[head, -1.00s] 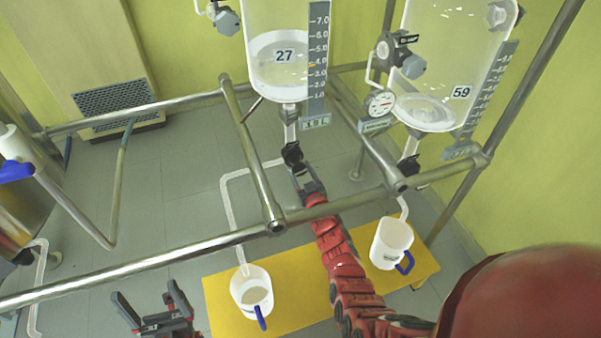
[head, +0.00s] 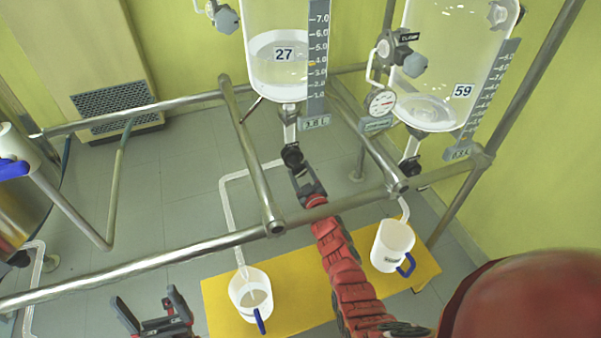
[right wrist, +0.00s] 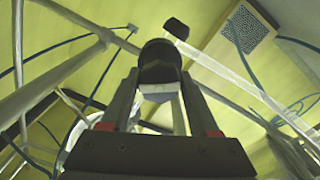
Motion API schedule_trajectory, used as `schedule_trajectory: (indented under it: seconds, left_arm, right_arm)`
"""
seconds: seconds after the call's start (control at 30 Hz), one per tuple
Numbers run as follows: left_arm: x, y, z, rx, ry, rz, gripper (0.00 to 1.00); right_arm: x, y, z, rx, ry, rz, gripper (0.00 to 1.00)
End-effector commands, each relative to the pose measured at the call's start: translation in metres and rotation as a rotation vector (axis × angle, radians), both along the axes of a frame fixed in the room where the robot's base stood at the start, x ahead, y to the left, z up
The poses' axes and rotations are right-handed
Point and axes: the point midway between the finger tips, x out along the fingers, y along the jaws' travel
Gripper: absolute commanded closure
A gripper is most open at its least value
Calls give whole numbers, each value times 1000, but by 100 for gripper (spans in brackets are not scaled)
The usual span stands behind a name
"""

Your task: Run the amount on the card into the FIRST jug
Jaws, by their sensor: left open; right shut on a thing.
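Glass vessel 27 (head: 262,75) holds clear liquid beside a grey scale (head: 317,55) with an orange mark near 4. A small card (head: 314,124) under the scale seems to read 3.5 L. My right gripper (head: 298,169) is shut on the black valve knob (head: 292,155) below vessel 27; the knob also shows in the right wrist view (right wrist: 160,58). A clear outlet pipe (head: 228,205) runs left and down to a white jug (head: 239,301) with a blue handle, which has some liquid in it. My left gripper (head: 146,302) is open and empty, left of this jug.
Vessel 59 (head: 425,110) hangs at the right with its own gauge (head: 380,103) and valve. A second white jug (head: 392,247) stands below it on the yellow bench (head: 300,304). Steel rails (head: 150,256) cross in front of the vessels.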

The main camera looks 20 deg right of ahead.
Motion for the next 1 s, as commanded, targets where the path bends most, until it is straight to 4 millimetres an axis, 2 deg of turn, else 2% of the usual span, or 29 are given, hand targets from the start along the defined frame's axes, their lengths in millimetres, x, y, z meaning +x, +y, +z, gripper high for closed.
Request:
schedule_trajectory:
  seconds: [0.03, 0.17, 0.2, 0.57, 0.77, 1.0]
  left_arm:
    - [0, 0, 0, 0, 0, 0, 8]
    - [0, 0, 0, 0, 0, 0, 8]
    - [0, 0, 0, 0, 0, 0, 8]
    - [0, 0, 3, 0, 0, 0, 8]
    - [0, 0, 15, 0, 0, 0, 8]
    - [0, 0, 22, 0, 0, 0, 8]
  right_arm:
    - [0, 0, -1, 0, 2, -1, 35]
    - [0, 0, -1, 1, 2, -1, 11]
    - [0, 0, -1, 1, 2, -1, 8]
    - [-5, 0, 0, 1, 1, 0, 8]
    - [-34, 0, 2, 0, 2, 2, 8]
    - [-86, -2, 0, 0, 0, 3, 8]
